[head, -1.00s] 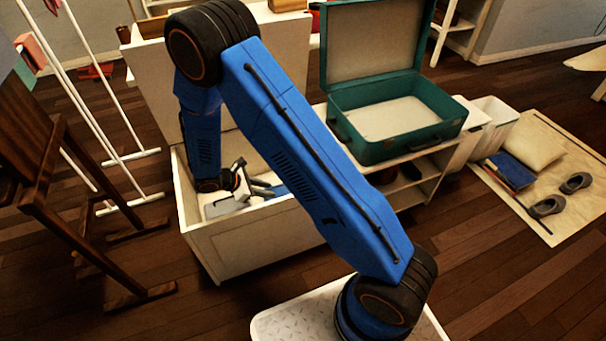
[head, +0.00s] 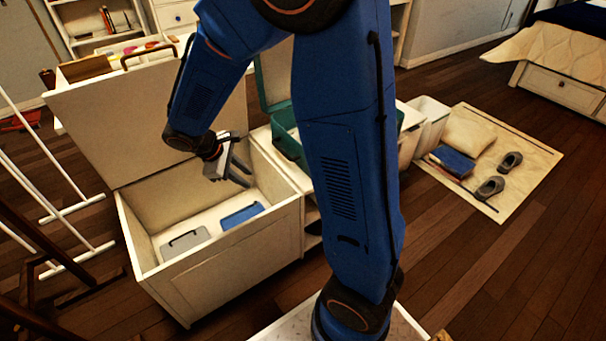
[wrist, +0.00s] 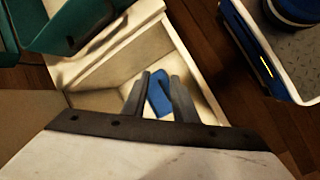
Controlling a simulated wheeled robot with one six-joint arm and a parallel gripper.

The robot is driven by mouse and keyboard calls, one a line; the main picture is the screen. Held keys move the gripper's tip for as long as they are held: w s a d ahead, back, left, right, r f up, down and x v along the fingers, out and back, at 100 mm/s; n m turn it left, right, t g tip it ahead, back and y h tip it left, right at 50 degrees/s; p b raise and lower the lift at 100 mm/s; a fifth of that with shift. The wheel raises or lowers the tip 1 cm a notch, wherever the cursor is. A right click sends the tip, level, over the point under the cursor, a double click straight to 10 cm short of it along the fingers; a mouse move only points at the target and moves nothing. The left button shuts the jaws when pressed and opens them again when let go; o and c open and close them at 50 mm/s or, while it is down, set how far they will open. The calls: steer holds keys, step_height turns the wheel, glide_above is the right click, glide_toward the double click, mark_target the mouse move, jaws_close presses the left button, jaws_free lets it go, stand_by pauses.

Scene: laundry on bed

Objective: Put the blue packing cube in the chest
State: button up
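The blue packing cube (head: 241,215) lies flat on the floor of the open white chest (head: 226,244), toward its right side. It also shows in the wrist view (wrist: 158,98), beyond and between my fingers. My gripper (head: 243,174) is above the chest's inside near the back right, with its two fingers apart and nothing between them. In the wrist view my gripper (wrist: 160,92) also looks open, clear of the cube. The chest's lid (head: 150,115) stands raised at the back.
A grey packing cube (head: 185,242) lies in the chest left of the blue one. A teal suitcase (head: 285,140) stands open right of the chest, partly hidden by my arm. A mat (head: 520,160) with a pillow (head: 467,133) and shoes (head: 490,187) lies at right.

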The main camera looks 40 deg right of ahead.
steer(key=s+d+r+m+t+y, duration=0.2)
steer(key=s+r+m, duration=0.2)
steer(key=s+r, duration=0.4)
steer(key=s+d+r+m+t+y, duration=0.2)
steer(key=s+r+m, duration=0.3)
steer(key=s, duration=1.1)
step_height(320, 180, up, 4)
steer(key=shift+d+f+m+t+y, duration=0.1)
steer(key=shift+d+m+t+y, duration=0.3)
steer(key=shift+y, duration=0.3)
steer(key=shift+d, duration=0.1)
steer(key=shift+c, duration=0.2)
